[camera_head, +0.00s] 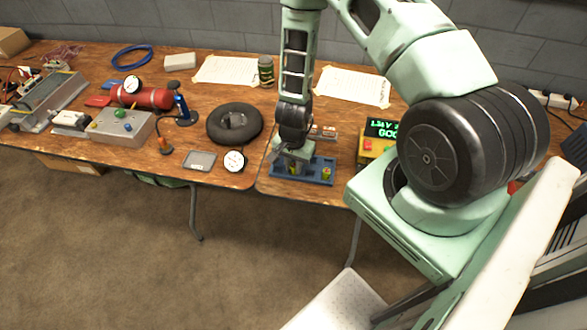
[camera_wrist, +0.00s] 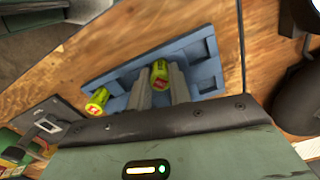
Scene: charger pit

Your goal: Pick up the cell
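A blue tray (camera_head: 318,181) lies near the front edge of the wooden table, and it also shows in the wrist view (camera_wrist: 205,68). Two yellow-green cells with red marks show in the wrist view. One cell (camera_wrist: 160,76) is between the fingertips of my gripper (camera_wrist: 160,83), with a gap visible between the fingers. Whether the fingers touch it I cannot tell. The other cell (camera_wrist: 97,101) stands at the tray's left end, and shows in the head view (camera_head: 326,171). My gripper is low over the tray, pointing down; its fingers are mostly hidden in the head view.
A yellow box with a green-lit display (camera_head: 382,129) stands right of the tray. A round gauge (camera_head: 234,161), a dark flat device (camera_head: 199,160) and a black ring (camera_head: 235,122) lie to the left. A dark can (camera_head: 266,71) stands behind. Taped papers (camera_head: 352,86) lie at the back.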

